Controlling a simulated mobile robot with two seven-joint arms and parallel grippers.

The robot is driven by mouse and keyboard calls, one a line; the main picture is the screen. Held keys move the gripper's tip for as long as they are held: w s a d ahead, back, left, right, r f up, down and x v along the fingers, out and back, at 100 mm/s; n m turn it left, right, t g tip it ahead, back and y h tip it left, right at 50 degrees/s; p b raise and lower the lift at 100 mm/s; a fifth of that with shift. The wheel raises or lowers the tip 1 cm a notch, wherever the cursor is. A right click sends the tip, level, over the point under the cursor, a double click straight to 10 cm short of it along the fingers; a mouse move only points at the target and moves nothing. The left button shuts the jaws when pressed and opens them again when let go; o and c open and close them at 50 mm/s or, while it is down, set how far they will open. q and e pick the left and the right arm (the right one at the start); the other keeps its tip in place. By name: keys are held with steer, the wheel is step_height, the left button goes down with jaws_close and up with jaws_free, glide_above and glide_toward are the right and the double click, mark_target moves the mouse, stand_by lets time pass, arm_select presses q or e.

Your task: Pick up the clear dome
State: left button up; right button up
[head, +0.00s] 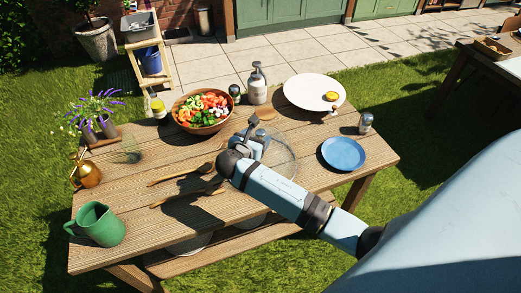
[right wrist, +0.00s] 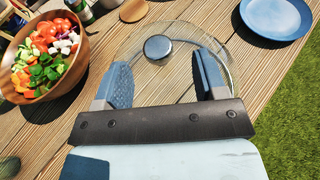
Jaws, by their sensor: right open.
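The clear dome (head: 284,163) stands on the wooden table, partly hidden behind my right arm in the head view. In the right wrist view the clear dome (right wrist: 185,30) shows as a see-through round shell with a round metal knob (right wrist: 157,47) on top. My right gripper (head: 260,136) is open over the dome, and nothing is held. In the right wrist view its two fingers (right wrist: 164,75) point toward the dome, with the knob ahead of the gap between them, nearer the left finger. I cannot tell how far above the dome they are. My left gripper is not in view.
A wooden salad bowl (head: 202,126) is left of the dome, and a blue plate (head: 343,153) right of it. A bottle (head: 257,88) and a white round board (head: 302,88) stand behind. Wooden servers (head: 182,176) and a green pitcher (head: 100,224) are at left.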

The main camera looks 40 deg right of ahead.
mark_target(259, 134)
steer(key=x, duration=0.3)
steer(key=shift+w+d+f, duration=0.1)
steer(key=shift+w+f, duration=0.05)
steer(key=shift+f, duration=0.05)
steer(key=shift+c, duration=0.4)
jaws_close()
steer(key=shift+r, duration=0.15)
